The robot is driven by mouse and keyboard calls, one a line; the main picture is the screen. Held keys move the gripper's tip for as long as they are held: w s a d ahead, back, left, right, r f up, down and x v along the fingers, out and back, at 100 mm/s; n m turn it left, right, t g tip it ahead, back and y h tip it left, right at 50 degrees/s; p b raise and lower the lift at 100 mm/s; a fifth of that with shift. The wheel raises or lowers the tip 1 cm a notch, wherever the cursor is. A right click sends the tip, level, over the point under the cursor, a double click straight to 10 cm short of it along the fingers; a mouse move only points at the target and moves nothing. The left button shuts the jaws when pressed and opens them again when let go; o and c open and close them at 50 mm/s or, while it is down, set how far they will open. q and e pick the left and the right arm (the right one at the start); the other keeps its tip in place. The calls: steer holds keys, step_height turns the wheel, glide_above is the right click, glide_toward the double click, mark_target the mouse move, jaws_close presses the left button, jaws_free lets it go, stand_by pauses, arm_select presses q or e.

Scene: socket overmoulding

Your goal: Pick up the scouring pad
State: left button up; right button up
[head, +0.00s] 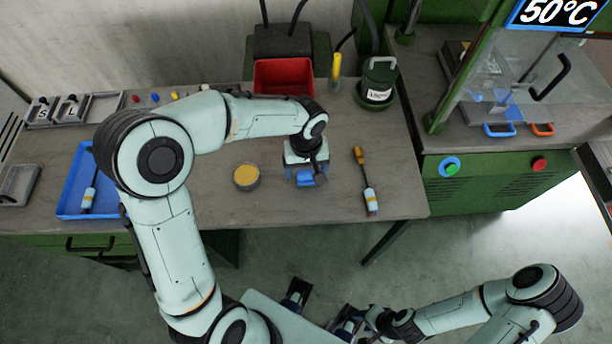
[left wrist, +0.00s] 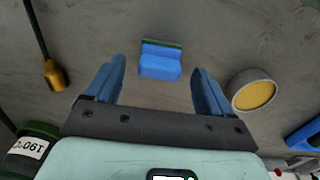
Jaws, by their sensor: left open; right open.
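The scouring pad, a blue block with a dark green face, lies on the table in the left wrist view (left wrist: 160,64). It sits ahead of and between the two blue fingers of my left gripper (left wrist: 158,82), and no contact shows. In the head view my left gripper (head: 306,168) points down over the table, open and empty. Blue shows just at its near side, where the pad (head: 305,181) is partly hidden by the gripper. My right gripper (head: 347,324) is open and low at the bottom of the head view, away from the table.
A round tin with yellow contents (head: 246,176) stands left of the left gripper. A yellow-handled tool (head: 366,182) lies to its right. A blue tray (head: 72,207) is at the left, a red bin (head: 284,78) and a green canister (head: 378,82) at the back. Table around the pad is bare.

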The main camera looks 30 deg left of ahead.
mark_target(306, 173)
arm_select(q)
step_height(306, 173, down, 3)
steer(key=shift+w+r, duration=0.1)
steer(key=shift+r, duration=0.1)
steer(key=c, duration=1.1)
arm_select(e)
steer(key=shift+f, duration=0.1)
arm_select(q)
steer(key=shift+r, duration=0.1)
step_height(306, 173, up, 20)
steer(key=shift+p, duration=1.2)
arm_select(e)
steer(key=r, duration=0.1)
steer(key=w+r, duration=0.1)
steer(key=r, duration=0.1)
steer(key=shift+w, duration=0.1)
steer(key=shift+f, duration=0.1)
arm_select(q)
steer(key=shift+o, duration=0.7)
